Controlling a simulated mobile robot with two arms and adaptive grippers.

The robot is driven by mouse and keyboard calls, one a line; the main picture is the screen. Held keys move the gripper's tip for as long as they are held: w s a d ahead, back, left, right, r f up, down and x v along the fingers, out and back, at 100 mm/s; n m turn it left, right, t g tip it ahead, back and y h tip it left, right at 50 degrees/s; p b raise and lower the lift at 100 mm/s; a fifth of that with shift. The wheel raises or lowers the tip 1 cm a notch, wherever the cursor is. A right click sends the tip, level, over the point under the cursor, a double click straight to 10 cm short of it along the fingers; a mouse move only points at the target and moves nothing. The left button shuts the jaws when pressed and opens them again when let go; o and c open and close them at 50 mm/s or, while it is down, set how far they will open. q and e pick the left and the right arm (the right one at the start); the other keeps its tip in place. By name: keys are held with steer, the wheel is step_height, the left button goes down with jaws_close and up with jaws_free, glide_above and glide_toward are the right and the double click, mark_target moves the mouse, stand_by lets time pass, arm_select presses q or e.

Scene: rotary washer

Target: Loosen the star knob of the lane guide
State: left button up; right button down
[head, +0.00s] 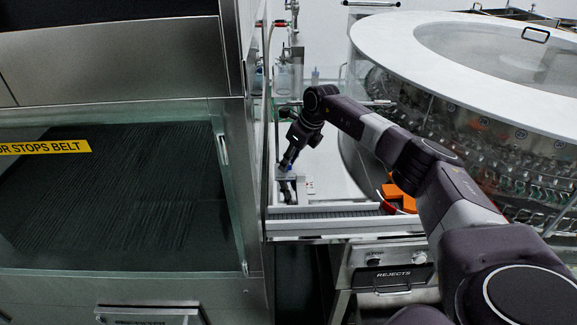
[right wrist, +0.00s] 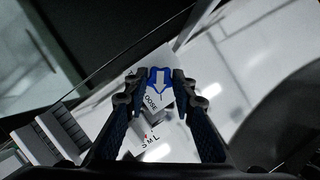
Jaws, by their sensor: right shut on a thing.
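My right gripper (head: 287,163) reaches down from its arm to the lane guide's small light block beside the conveyor. In the right wrist view the two fingertips of my right gripper (right wrist: 159,83) are closed on the blue star knob (right wrist: 158,72), one finger on each side. A white arrow shows on the blue. Below it, a white plate of the lane guide (right wrist: 152,104) carries partly hidden lettering, "OOSE", and the letters S, M, L (right wrist: 150,143). The fingers hide the knob's sides. My left gripper is in neither view.
A narrow grey conveyor with white rails (head: 325,212) runs in front. Orange blocks (head: 397,193) stand at its right. The round washer (head: 440,70) with bottles fills the right, a steel cabinet (head: 120,60) the left. A REJECTS drawer (head: 395,276) lies below.

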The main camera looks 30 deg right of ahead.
stand_by(0.3)
steer(key=c, duration=1.6)
jaws_free()
steer(key=shift+d+r, duration=0.1)
steer(key=shift+r, duration=0.05)
steer(key=v, duration=1.1)
steer(key=shift+r, duration=0.35)
steer(key=shift+s, duration=0.15)
